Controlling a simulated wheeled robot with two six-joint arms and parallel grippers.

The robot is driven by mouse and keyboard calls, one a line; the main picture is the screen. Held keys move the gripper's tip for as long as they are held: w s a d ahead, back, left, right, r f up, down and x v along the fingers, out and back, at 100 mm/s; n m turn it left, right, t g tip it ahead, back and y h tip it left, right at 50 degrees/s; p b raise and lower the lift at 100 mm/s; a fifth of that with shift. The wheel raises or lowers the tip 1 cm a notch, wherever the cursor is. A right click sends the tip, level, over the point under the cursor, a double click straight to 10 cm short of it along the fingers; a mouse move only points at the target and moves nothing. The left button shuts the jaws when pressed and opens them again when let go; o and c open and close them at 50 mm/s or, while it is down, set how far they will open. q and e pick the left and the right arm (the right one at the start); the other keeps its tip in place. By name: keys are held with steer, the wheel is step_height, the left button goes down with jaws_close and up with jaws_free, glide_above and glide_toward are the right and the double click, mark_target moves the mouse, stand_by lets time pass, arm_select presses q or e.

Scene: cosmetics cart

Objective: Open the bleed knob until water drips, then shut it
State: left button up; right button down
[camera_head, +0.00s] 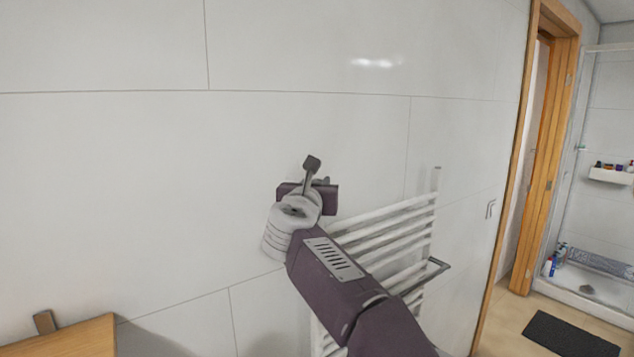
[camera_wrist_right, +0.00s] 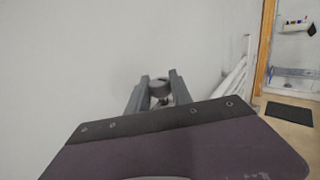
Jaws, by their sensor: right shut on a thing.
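My right gripper (camera_head: 311,168) is at the upper left end of a white towel radiator (camera_head: 388,232), close to the tiled wall. In the right wrist view my right gripper (camera_wrist_right: 159,84) has its two grey fingers on either side of a small round grey knob (camera_wrist_right: 160,88) and is shut on it. A little metal shows just below the knob. In the head view the gripper and wrist hide the knob. No water drops can be made out. My left gripper is in neither view.
A wooden surface (camera_head: 75,340) is at the lower left, with a small brown piece behind it. A wooden door frame (camera_head: 545,160) and a dark mat (camera_head: 568,335) are at the right. The wall left of the radiator is bare.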

stand_by(0.4)
steer(key=c, duration=1.3)
jaws_free()
steer(key=shift+o, duration=0.8)
steer(key=shift+w+f, duration=0.15)
steer(key=shift+w, duration=0.15)
steer(key=s+a, duration=0.1)
steer(key=s, duration=0.8)
steer(key=shift+a+p, duration=0.25)
steer(key=shift+p, duration=0.2)
